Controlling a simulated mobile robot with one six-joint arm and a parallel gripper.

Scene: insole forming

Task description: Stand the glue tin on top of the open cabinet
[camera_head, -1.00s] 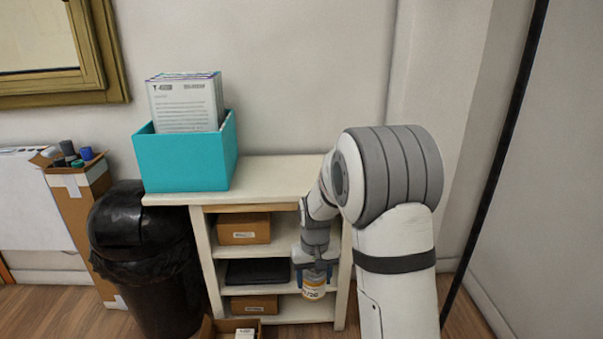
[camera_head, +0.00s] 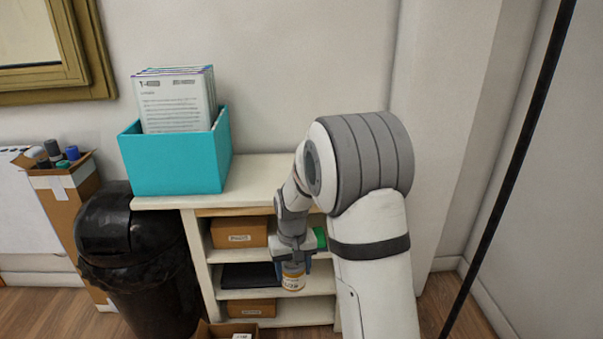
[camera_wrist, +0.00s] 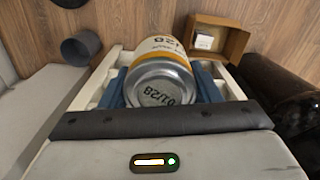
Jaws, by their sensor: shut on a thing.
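The glue tin (camera_head: 293,277) is a small can with a white and orange label. My gripper (camera_head: 292,264) is shut on it and holds it in front of the cabinet's shelves, below the level of the top. In the wrist view the tin (camera_wrist: 162,77) sits between the two blue fingers (camera_wrist: 160,92), with its metal end and printed code facing the camera. The open cabinet (camera_head: 262,180) is cream, with shelves. Its top is bare right of the teal box. My arm hides the right part of the cabinet.
A teal box (camera_head: 172,165) of papers (camera_head: 177,103) stands on the top's left part. The shelves hold brown boxes (camera_head: 239,233), a dark flat item (camera_head: 250,276) and something green (camera_head: 320,238). A black bin (camera_head: 135,260) stands left. An open carton (camera_wrist: 222,38) lies on the floor.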

